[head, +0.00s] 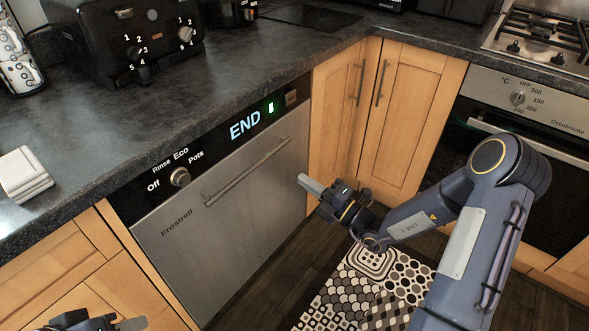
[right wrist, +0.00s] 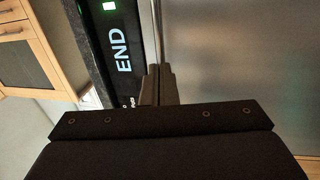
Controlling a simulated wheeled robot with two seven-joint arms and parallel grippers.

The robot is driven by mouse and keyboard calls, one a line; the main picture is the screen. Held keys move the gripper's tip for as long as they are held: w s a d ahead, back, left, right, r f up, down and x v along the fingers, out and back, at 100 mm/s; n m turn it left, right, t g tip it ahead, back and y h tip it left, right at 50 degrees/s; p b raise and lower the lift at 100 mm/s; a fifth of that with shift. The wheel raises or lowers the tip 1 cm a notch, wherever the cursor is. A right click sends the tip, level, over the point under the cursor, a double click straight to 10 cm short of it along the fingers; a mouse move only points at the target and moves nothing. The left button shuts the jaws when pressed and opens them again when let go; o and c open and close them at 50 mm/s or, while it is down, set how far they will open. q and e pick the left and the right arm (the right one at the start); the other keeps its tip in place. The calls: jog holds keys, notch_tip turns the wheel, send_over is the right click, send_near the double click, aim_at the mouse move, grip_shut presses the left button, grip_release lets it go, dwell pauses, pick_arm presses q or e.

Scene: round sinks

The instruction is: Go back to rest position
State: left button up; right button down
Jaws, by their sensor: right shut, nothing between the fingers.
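My right gripper (head: 303,182) is shut and empty, in front of the right side of the closed dishwasher (head: 235,205). In the right wrist view its fingers (right wrist: 158,85) are together, with the dishwasher handle (right wrist: 158,30) and door behind them. Whether the fingers touch the door cannot be told. My left gripper (head: 132,324) shows only in part at the bottom left edge of the head view, in front of the lower cabinets. Its jaw state is unclear. The dishwasher display (head: 245,124) reads END, beside a green light.
A dark counter (head: 240,65) runs above the dishwasher, with a black toaster (head: 130,40) and a white stack (head: 23,175) on it. Wooden cabinets (head: 415,110) fill the corner. An oven (head: 520,130) stands at right. A patterned mat (head: 350,290) lies on the floor.

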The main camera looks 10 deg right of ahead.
jog(key=r+v, duration=0.1)
jog(key=v, duration=0.4)
jog(key=s+a+r+n+g, duration=0.3)
jog(key=s+n+g, duration=0.2)
jog(key=n, duration=0.4)
jog(key=s+a+r+n+g+y, duration=0.1)
jog(key=s+a+r+n+g, duration=0.2)
jog(key=s+n, duration=0.45)
jog(key=s+a+r+n+g, duration=0.2)
jog(key=s+a+n+g, duration=0.15)
jog(key=n+g, duration=0.45)
jog(key=s+d+n+t+h, duration=0.6)
jog(key=s+d+n+h, duration=0.35)
jog(key=n, duration=1.05)
notch_tip(320, 180, up, 22)
jog(key=p, duration=2.3)
jog(key=shift+w, duration=0.3)
jog(key=shift+d, duration=0.15)
